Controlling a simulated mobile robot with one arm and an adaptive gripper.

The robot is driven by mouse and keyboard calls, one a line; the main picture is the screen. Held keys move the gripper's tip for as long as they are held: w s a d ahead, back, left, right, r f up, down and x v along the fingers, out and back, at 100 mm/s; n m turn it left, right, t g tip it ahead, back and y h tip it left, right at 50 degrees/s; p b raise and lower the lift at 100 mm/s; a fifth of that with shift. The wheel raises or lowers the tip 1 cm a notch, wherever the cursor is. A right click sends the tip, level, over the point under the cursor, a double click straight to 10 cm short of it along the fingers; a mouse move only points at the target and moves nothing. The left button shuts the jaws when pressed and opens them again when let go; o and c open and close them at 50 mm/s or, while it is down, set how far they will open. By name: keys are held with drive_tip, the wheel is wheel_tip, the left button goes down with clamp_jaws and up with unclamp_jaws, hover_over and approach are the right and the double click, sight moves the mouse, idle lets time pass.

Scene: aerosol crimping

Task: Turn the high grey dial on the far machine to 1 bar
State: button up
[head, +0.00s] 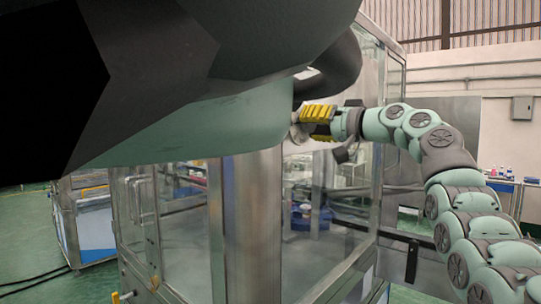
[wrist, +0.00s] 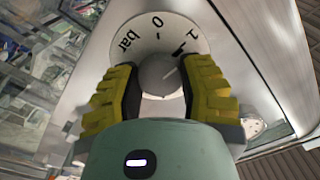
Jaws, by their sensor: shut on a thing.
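The grey dial (wrist: 160,75) sits at the centre of a round pale scale plate (wrist: 205,32) in the wrist view. The plate reads "bar", "0" and "1", tilted in the picture. A dark line on the dial points up and to the right, roughly toward the "1"; I cannot tell if it lines up exactly. My gripper (wrist: 160,92) has yellow ribbed fingers on both sides of the dial and is shut on it. In the head view, my gripper (head: 308,122) reaches left to the machine's upper part (head: 240,125), where the dial is mostly hidden.
The machine has glass panels (head: 180,225) and a steel corner post (head: 252,230). A dark and pale-green shape fills the upper left of the head view. A bench with bottles (head: 508,174) stands at the far right. Green floor (head: 20,225) is open at the left.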

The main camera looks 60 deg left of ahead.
drive_tip(key=shift+s, duration=0.15)
drive_tip(key=o, duration=1.2)
drive_tip(key=v, duration=1.2)
